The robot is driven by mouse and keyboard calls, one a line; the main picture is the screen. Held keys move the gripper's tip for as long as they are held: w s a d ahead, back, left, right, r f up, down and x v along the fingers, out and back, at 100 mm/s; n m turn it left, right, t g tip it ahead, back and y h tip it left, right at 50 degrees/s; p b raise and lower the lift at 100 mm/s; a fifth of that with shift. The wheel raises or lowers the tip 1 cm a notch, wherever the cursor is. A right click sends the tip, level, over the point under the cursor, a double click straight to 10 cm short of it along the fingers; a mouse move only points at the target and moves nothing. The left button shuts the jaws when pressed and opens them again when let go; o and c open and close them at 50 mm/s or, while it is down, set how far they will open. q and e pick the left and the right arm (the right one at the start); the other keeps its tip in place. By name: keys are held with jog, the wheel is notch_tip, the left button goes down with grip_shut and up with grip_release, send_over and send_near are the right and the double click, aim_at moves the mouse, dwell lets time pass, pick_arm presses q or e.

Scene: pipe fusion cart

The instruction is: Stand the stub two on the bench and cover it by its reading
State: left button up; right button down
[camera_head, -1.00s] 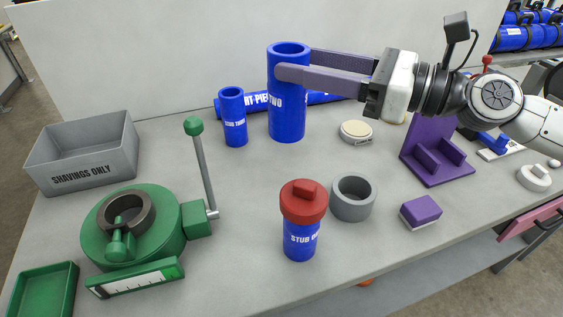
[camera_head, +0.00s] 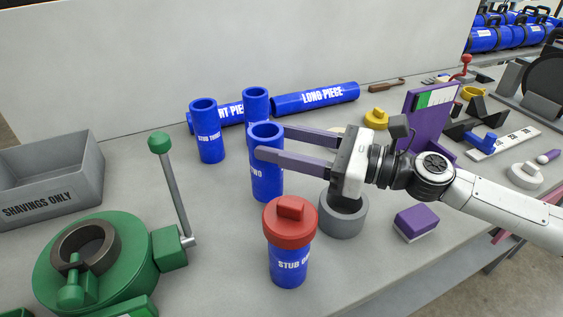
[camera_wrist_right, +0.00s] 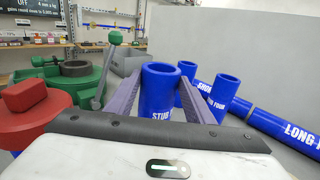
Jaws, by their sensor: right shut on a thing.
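Stub two (camera_head: 266,175) is a blue open-topped tube, upright between the fingers of my right gripper (camera_head: 262,144). The fingers are shut on it near its top; in the right wrist view it also stands between the fingers (camera_wrist_right: 152,98). I cannot tell whether its foot touches the bench (camera_head: 210,240). A red cap (camera_head: 290,222) sits on stub one (camera_head: 288,265), in front of it. A yellow cap-like piece (camera_head: 376,119) and a white one (camera_head: 525,175) lie to the right. A purple stand (camera_head: 424,120) carries a green and white scale. My left gripper is out of view.
Stub three (camera_head: 208,140) and another blue tube (camera_head: 256,103) stand behind, before the long piece (camera_head: 315,98). A grey ring (camera_head: 343,222) lies under my right wrist. The green clamp (camera_head: 110,270) with its lever and the shavings bin (camera_head: 50,175) are at left.

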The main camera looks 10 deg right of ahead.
jog(key=shift+f, duration=1.35)
jog(key=shift+b, duration=0.3)
jog(key=shift+f, duration=0.2)
jog(key=c, duration=0.8)
grip_release()
jog(key=shift+c, duration=0.2)
jog(key=b+v, duration=0.4)
jog(key=v, duration=0.8)
jog(key=shift+r, duration=0.2)
